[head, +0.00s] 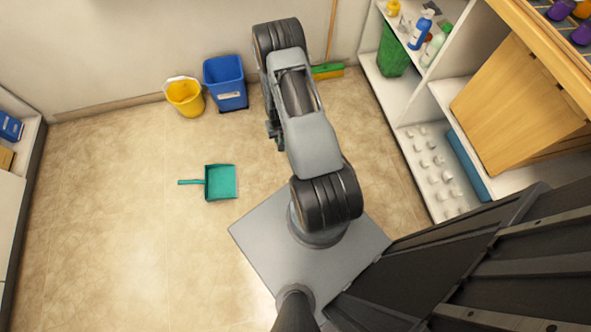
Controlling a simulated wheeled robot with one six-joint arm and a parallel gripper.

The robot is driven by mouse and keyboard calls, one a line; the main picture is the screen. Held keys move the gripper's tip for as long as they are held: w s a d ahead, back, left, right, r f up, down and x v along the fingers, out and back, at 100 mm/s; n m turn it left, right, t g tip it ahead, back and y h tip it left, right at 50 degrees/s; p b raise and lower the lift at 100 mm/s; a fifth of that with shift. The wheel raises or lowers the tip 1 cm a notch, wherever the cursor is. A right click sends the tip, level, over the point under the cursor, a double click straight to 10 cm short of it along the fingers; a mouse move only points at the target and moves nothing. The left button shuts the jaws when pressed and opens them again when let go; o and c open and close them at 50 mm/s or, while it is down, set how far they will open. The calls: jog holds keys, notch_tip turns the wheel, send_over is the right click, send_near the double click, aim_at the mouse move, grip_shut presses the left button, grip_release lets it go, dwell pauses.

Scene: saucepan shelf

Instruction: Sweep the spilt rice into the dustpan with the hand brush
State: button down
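A teal dustpan (221,182) lies on the tiled floor left of my base, its handle pointing left. No spilt rice can be made out on the floor or in the pan. I see no hand brush; a long-handled broom with a green head and yellow bristles (328,72) stands by the back wall, partly behind my arm.
A yellow bucket (184,97) and a blue bin (226,84) stand at the back wall. The floor at left is clear.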

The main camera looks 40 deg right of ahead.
jog(key=shift+m, duration=0.9)
jog(key=shift+s+d+f+b, duration=0.8)
jog(key=shift+f+b, duration=1.85)
jog(key=shift+f, duration=2.3)
jog(key=shift+s+d+f+b, duration=0.45)
jog(key=shift+s+f+b, duration=0.7)
jog(key=shift+f+b, duration=2.6)
jog(key=shift+s+d+f+b, duration=0.8)
jog(key=shift+f+b, duration=0.7)
jog(key=shift+f, duration=4.6)
jog(key=shift+s+a+f, duration=0.1)
jog(key=shift+a+f, duration=0.05)
jog(key=shift+f, duration=0.4)
